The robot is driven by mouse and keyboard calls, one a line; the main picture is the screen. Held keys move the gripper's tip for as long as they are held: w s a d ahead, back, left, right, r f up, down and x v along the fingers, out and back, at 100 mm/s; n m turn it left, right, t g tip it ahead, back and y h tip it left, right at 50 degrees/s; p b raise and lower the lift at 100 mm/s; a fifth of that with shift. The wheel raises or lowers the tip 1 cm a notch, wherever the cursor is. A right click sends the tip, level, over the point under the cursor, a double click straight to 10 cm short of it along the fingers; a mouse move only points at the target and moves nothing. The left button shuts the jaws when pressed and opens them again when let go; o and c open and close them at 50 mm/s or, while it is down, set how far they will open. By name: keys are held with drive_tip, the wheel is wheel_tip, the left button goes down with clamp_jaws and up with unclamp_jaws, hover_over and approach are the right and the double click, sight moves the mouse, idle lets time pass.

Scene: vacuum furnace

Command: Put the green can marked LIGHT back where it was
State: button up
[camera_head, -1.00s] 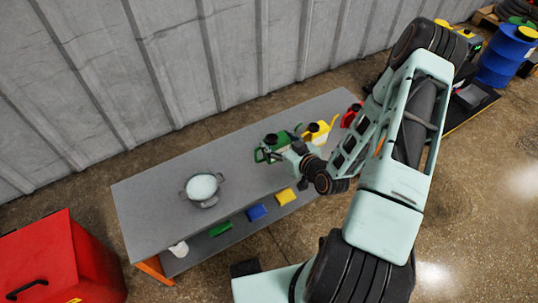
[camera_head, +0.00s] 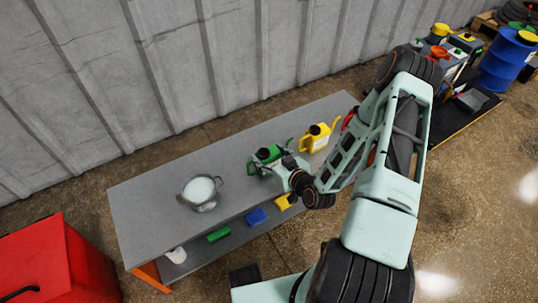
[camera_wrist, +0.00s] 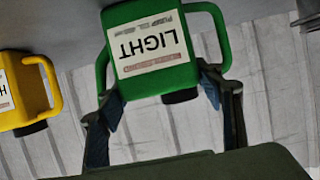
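The green can marked LIGHT (camera_head: 267,154) is over the grey table's top (camera_head: 150,195), between the metal pot and the yellow can. In the wrist view the green can (camera_wrist: 152,50) appears upside down, its label facing the camera and its dark cap towards my gripper. My gripper (camera_wrist: 165,97) has a finger on each side of the can's cap end, against it, and looks shut on it. In the head view my gripper (camera_head: 284,166) is at the can's near right side. I cannot tell whether the can's base touches the table.
A yellow can (camera_head: 316,138) stands right of the green one, with a red can (camera_head: 348,119) partly behind my arm. The pot (camera_head: 200,192) stands at left. Coloured blocks lie on the lower shelf (camera_head: 236,236). A red cabinet (camera_head: 55,265) stands at lower left. Bare tabletop lies around the pot.

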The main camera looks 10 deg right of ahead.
drive_tip(key=o, duration=0.4)
drive_tip(key=shift+r, duration=0.1)
drive_tip(key=shift+r, duration=0.2)
drive_tip(key=p+v, duration=0.2)
drive_tip(key=v, duration=1)
drive_tip(key=shift+f+p, duration=0.1)
drive_tip(key=shift+p, duration=0.25)
